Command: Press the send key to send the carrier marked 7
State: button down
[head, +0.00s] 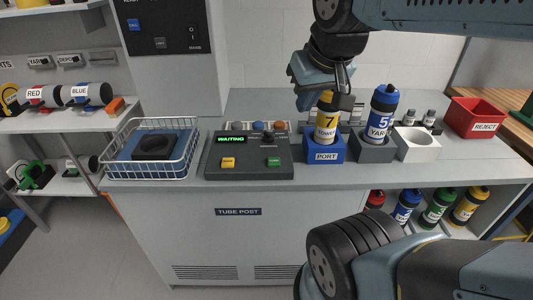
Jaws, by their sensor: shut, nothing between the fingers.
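The carrier marked 7 (326,122), yellow with a dark band reading TOWER, stands upright in the blue block labelled PORT (325,150). My gripper (342,92) is shut and empty. It is at the top of this carrier and hides part of its cap; I cannot tell whether they touch. Left of the port is a dark console (250,172) with a green WAITING display (230,139). It has a yellow key (228,162) at left and a green key (273,162) at right. The key labels are too small to read, so I cannot tell which is send.
A blue carrier marked 5 (382,112) stands in a grey holder (373,149) right of the port. A white holder (416,148) and a red REJECT bin (474,117) are further right. A wire basket (190,163) stands left of the console.

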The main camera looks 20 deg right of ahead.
aim_at(272, 162)
jog(key=z, duration=0.55)
jog(key=k, duration=1.35)
jog(key=z, duration=0.55)
jog(key=i, duration=0.7)
jog(key=u, duration=0.05)
